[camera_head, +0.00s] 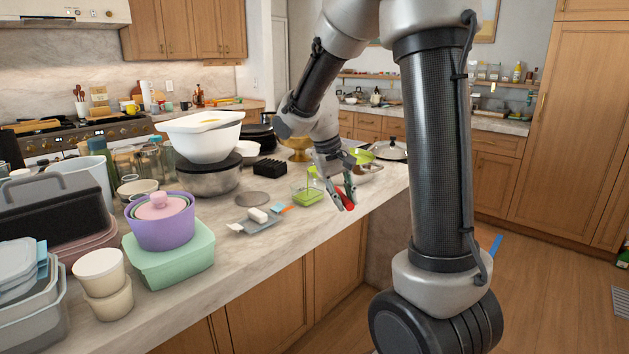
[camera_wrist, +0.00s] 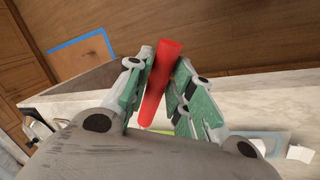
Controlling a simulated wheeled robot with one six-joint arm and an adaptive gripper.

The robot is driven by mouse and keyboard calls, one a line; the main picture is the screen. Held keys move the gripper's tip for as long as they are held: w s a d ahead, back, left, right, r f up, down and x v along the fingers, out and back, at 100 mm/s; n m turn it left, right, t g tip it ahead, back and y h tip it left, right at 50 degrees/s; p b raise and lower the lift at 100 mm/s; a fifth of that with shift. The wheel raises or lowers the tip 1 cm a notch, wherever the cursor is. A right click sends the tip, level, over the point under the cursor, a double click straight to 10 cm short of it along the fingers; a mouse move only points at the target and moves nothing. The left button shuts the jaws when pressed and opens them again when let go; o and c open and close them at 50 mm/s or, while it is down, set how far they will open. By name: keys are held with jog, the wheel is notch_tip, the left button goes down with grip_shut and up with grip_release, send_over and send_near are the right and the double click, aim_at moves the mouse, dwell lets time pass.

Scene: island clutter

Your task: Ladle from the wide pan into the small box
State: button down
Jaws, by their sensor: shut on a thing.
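My gripper (camera_head: 342,190) is shut on a red handle (camera_wrist: 160,82), which sits between its green finger pads in the wrist view. I take the handle to be the ladle's; the ladle's bowl is not clearly visible. A shallow, wide greyish pan (camera_head: 370,172) is partly hidden behind my gripper at the counter's right end. A small clear box with green in it (camera_head: 308,196) stands just left of my gripper on the counter. My gripper is near the counter's front edge.
Left of the box lie a grey tray with a white block (camera_head: 258,215) and a round grey disc (camera_head: 253,198). A black slotted block (camera_head: 272,169) and a steel pot (camera_head: 208,180) stand behind. The counter (camera_head: 270,245) is crowded on the left. Open floor (camera_head: 540,260) lies to the right.

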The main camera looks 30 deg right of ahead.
jog(key=shift+h, duration=0.4)
jog(key=shift+h, duration=0.3)
dwell(0.3)
jog(key=shift+r+h, duration=0.1)
jog(key=shift+h, duration=0.2)
jog(key=shift+a, duration=0.1)
dwell(0.5)
jog(key=shift+h, duration=0.3)
dwell(0.9)
jog(key=shift+h, duration=0.3)
jog(key=shift+a, duration=0.1)
dwell(0.6)
